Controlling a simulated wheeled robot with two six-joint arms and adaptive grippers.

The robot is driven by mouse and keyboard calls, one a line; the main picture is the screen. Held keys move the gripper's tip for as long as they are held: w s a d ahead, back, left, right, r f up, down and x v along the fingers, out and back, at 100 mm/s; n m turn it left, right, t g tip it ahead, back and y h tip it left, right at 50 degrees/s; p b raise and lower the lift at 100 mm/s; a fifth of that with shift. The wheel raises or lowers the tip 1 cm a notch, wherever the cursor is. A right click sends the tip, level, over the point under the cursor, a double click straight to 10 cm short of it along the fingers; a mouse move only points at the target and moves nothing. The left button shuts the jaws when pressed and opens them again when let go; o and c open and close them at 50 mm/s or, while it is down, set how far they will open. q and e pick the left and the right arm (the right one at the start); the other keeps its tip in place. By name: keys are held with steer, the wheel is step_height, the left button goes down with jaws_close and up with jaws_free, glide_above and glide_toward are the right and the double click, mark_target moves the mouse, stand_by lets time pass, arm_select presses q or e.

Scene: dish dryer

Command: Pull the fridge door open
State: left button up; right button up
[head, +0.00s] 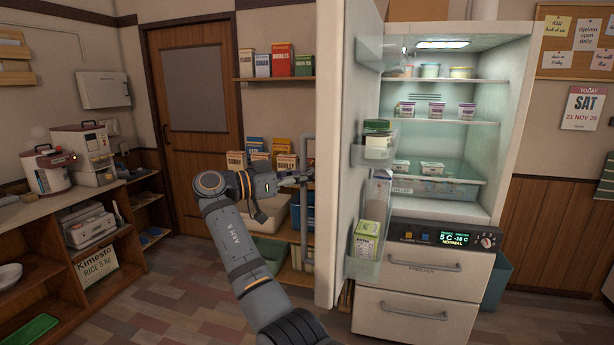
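The fridge door (341,60) stands wide open on the left side of the fridge (516,120), and the lit shelves inside show. Its grey vertical handle (304,215) is on the outer face, at the left. My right gripper (295,179) is on the outer side of the door, its fingertips at or very close to the upper part of the handle. The fingers are small and seen from the side, so I cannot tell whether they close around it. My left gripper is not in view.
Door bins hold a jar (377,134) and a green carton (366,242). The freezer drawers (418,312) below are shut. Behind my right arm are shelves with boxes (282,60) and a wooden door (193,150). A low counter (45,210) stands at left. Floor is clear between.

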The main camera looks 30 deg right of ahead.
steer(key=shift+o, duration=1)
steer(key=shift+a+f, duration=0.3)
steer(key=shift+w+a+r, duration=0.1)
steer(key=shift+a, duration=0.1)
steer(key=shift+r, duration=0.1)
steer(key=shift+d, duration=0.1)
steer(key=a, duration=0.4)
steer(key=w+a, duration=0.1)
steer(key=a, duration=0.7)
steer(key=shift+w+a, duration=0.1)
steer(key=shift+w, duration=0.1)
